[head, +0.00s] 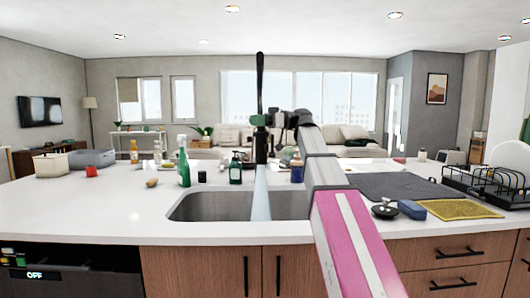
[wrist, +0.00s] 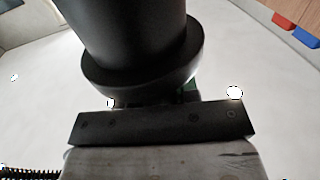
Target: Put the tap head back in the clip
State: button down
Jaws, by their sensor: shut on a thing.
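The tap head is a dark cylinder with a flared rim and fills the upper middle of the wrist view (wrist: 135,45). My gripper (head: 268,120) is shut on it above the sink in the head view. A thin black upright part of the tap (head: 260,75) rises above the gripper. A pale bluish, widening streak (head: 262,195), which looks like running water, drops from below the gripper into the sink (head: 215,206). The clip cannot be made out; the gripper and the dark tap parts overlap there. Whether the head touches the clip cannot be told.
Behind the sink stand a green spray bottle (head: 184,165) and a dark green soap bottle (head: 236,170). Right of it are a dark mat (head: 400,186), a blue sponge (head: 411,209), a yellow cloth (head: 460,209) and a black dish rack (head: 488,190). The left counter front is clear.

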jog(key=shift+w+d+r, duration=0.1)
jog(key=shift+w, duration=0.15)
jog(key=w, duration=1.7)
jog(key=shift+w+f, duration=0.2)
jog(key=shift+f, duration=0.25)
jog(key=c, duration=0.9)
grip_release()
jog(key=shift+o, duration=0.2)
jog(key=w+d, duration=0.1)
jog(key=d, duration=1)
jog(key=shift+w+d, duration=0.4)
